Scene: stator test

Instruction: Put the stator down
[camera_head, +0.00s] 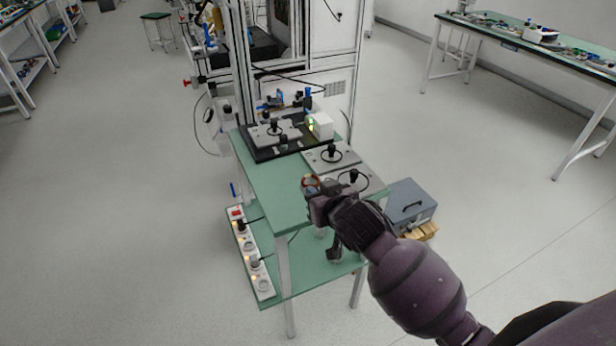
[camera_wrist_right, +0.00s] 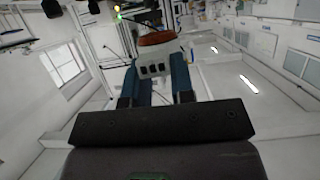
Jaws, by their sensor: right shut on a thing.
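The stator (camera_wrist_right: 157,55) is a grey-white ring with dark slots and a copper-orange winding on top, in the right wrist view. My right gripper (camera_wrist_right: 157,85) is shut on it, with one blue-sided finger on each side. My left gripper is not in view.
Grey plates with black handles (camera_head: 331,156) lie on the right side of the table, by a black fixture (camera_head: 265,153) and a white box (camera_head: 320,126). A power strip (camera_head: 249,250) runs along the lower shelf. A grey case (camera_head: 410,205) stands to the right. The table's left front is bare.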

